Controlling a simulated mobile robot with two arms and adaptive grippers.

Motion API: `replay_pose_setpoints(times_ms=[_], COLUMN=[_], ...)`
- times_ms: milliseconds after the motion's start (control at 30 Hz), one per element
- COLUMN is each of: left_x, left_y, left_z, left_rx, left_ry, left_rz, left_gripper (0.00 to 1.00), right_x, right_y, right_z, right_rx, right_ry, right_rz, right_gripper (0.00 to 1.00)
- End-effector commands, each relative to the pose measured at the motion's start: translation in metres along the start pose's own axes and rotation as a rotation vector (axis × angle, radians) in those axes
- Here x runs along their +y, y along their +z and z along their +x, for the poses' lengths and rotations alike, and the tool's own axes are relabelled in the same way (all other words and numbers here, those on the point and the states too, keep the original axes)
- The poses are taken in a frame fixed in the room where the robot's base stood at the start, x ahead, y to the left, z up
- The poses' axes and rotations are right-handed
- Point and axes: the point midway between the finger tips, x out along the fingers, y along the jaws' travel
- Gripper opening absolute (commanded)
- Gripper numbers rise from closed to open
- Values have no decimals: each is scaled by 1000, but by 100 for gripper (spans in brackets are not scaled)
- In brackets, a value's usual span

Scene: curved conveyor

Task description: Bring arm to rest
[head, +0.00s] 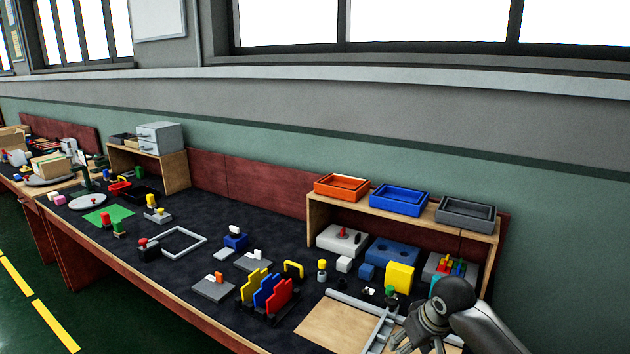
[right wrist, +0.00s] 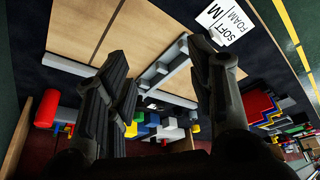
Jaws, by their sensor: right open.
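My right gripper (head: 425,332) is at the lower right of the head view, above the front edge of the dark bench (head: 200,262). Its two dark fingers stand wide apart in the right wrist view (right wrist: 165,85), with nothing held between them. Below and beyond the fingers are a light wooden board and a grey rail frame. My left gripper is not in either view.
A wooden shelf (head: 452,231) holds an orange tray (head: 342,196), a blue tray (head: 398,212) and a grey tray (head: 465,225). Coloured blocks and fixtures crowd the bench left of my gripper. A "SOFT FOAM M" label (right wrist: 228,22) shows in the wrist view. The green floor at left is clear.

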Motion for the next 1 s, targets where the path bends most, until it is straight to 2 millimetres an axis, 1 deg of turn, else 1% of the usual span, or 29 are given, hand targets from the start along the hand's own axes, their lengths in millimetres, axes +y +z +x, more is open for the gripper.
replay_pose_setpoints(times_ms=[33,133,267,367,400,467,500,567,600,733,833,1000], left_x=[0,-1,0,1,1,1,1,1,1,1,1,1], left_y=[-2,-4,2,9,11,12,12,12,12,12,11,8], left_z=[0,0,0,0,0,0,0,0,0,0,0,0], left_rx=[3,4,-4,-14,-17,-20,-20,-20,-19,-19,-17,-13], left_ry=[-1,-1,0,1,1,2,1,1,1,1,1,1], left_rz=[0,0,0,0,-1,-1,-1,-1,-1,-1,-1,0], left_gripper=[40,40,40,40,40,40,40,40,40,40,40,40], right_x=[-8,-22,-44,-66,-74,-87,-93,-103,-109,-122,-128,-128], right_y=[8,23,48,77,90,108,121,139,152,192,223,273], right_z=[6,14,26,36,39,42,43,43,42,37,29,9], right_rx=[-4,-7,-9,-10,-10,-6,-5,-2,-1,1,-2,-17], right_ry=[-9,-20,-38,-58,-65,-75,-79,-84,-87,-85,-74,-36], right_rz=[-10,-28,-53,-70,-75,-80,-79,-77,-74,-51,-26,26], right_gripper=[50,50,50,50,50,50,50,50,50,50,50,50])
